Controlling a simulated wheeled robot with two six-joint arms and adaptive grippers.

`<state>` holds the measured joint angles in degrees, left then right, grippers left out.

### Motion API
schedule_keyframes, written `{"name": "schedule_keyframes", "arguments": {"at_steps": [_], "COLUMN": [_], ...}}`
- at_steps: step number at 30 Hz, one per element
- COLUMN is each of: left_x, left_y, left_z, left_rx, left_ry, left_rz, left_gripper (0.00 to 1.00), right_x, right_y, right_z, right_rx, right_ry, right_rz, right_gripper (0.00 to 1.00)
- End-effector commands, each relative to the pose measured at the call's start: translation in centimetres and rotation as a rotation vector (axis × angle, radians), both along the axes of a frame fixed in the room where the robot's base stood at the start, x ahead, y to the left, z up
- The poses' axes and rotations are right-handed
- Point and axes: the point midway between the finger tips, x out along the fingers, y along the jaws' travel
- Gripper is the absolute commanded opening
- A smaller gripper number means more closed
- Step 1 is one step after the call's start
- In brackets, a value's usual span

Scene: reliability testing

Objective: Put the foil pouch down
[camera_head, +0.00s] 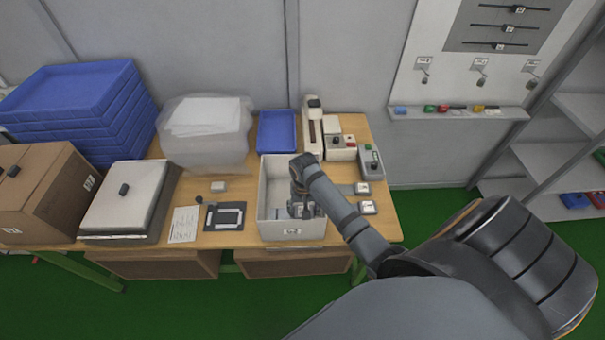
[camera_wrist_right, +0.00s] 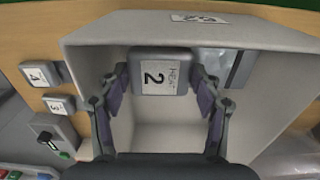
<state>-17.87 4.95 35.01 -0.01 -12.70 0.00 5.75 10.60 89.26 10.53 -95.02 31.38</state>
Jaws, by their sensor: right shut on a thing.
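My right gripper (camera_head: 303,208) reaches down into a pale open bin (camera_head: 275,228) at the front of the table. In the right wrist view my right gripper (camera_wrist_right: 160,80) has its fingers on both sides of a grey rounded block (camera_wrist_right: 150,72) labelled "2" and "HEAT", and is shut on it. A shiny silvery patch, which may be the foil pouch (camera_wrist_right: 211,58), shows inside the bin beside the block, next to a dark flat strip (camera_wrist_right: 238,68). I cannot tell whether the block touches the bin floor. My left gripper is not in view.
Right of the bin are small labelled blocks (camera_head: 367,207) and devices (camera_head: 371,163). A blue tray (camera_head: 276,132) stands behind it. Left are a dark plate (camera_head: 225,217), a lidded grey box (camera_head: 120,200), a cardboard box (camera_head: 40,195) and stacked blue crates (camera_head: 80,105).

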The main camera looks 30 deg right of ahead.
Motion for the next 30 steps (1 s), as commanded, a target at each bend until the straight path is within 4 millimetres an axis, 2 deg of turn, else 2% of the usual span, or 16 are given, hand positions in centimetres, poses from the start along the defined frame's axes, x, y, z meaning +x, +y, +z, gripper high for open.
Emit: {"name": "schedule_keyframes", "arguments": {"at_steps": [3,8,14,18,21,30], "left_x": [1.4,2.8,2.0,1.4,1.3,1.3], "left_y": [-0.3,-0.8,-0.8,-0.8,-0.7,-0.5], "left_z": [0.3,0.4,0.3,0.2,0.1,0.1], "left_rx": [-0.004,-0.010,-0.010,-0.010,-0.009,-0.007], "left_ry": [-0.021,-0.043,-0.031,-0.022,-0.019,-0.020], "left_rz": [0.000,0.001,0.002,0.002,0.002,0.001], "left_gripper": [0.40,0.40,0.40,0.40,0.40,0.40], "right_x": [0.0,0.0,0.0,0.0,0.0,0.0], "right_y": [0.1,0.0,0.0,0.1,0.1,0.0], "right_z": [-2.4,-4.2,-5.0,-7.4,-8.4,-8.6], "right_rx": [0.002,0.001,0.001,0.002,0.002,0.001], "right_ry": [0.002,-0.001,0.001,0.001,0.000,-0.001], "right_rz": [-0.001,0.000,0.000,-0.001,0.000,0.000], "right_gripper": [0.36,0.36,0.36,0.36,0.36,0.36]}}
